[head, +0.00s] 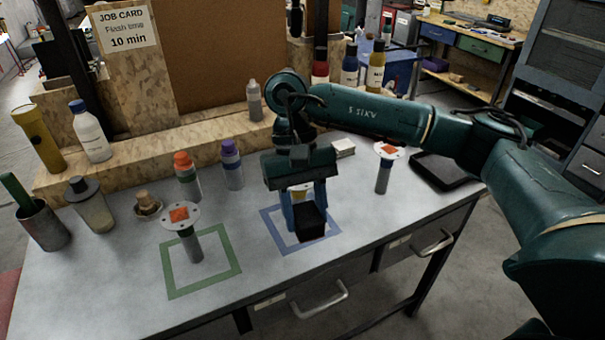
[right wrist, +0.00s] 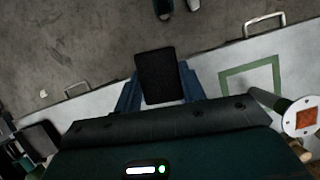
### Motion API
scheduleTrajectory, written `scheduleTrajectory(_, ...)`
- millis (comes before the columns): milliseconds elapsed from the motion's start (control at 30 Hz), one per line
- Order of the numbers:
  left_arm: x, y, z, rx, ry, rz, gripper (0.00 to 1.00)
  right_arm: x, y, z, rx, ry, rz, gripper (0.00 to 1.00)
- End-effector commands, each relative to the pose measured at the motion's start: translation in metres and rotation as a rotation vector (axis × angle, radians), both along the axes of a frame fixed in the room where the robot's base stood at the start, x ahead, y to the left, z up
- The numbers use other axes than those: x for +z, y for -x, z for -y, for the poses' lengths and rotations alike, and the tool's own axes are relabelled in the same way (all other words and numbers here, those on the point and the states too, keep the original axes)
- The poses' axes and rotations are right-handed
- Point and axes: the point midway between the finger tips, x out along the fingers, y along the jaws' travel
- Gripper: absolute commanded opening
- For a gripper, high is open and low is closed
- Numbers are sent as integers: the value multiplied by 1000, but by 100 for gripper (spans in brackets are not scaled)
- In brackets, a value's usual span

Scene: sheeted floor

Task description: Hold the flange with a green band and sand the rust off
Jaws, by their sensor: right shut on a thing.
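A flange (head: 181,215) with a pale round plate and an orange rust patch stands upright on a grey stem inside the green square outline (head: 232,270). It also shows in the right wrist view (right wrist: 290,118), at the right edge. I cannot make out a green band on it. A second flange (head: 388,151), also with an orange patch, stands at the right of the table. My right gripper (head: 306,208) is shut on a black block (head: 309,223), above the blue square outline (head: 333,236). The block shows between its fingers in the right wrist view (right wrist: 161,76). A pale shape behind this gripper is mostly hidden. My left gripper is not in view.
An orange-capped bottle (head: 187,177) and a purple-capped bottle (head: 231,165) stand behind the green square. A cup (head: 42,225), a jar (head: 92,208) and a small bowl (head: 148,206) are at the left. A black tray (head: 446,170) lies far right. The table's front is clear.

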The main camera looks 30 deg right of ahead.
Motion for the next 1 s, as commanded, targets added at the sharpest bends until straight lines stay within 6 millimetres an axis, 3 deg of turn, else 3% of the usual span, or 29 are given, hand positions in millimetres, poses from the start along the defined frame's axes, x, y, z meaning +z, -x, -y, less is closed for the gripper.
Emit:
scheduleTrajectory(100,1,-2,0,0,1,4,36,-30,9,0,79,-3,-4,22)
scheduleTrajectory(200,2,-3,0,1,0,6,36,-42,12,0,112,-6,-2,22)
scheduleTrajectory(567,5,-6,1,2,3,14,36,-43,10,-2,101,-6,0,22)
scheduleTrajectory(767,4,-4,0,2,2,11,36,-29,-20,-34,-155,-10,2,22)
scheduleTrajectory(1000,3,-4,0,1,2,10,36,9,-75,-101,-716,-13,1,22)
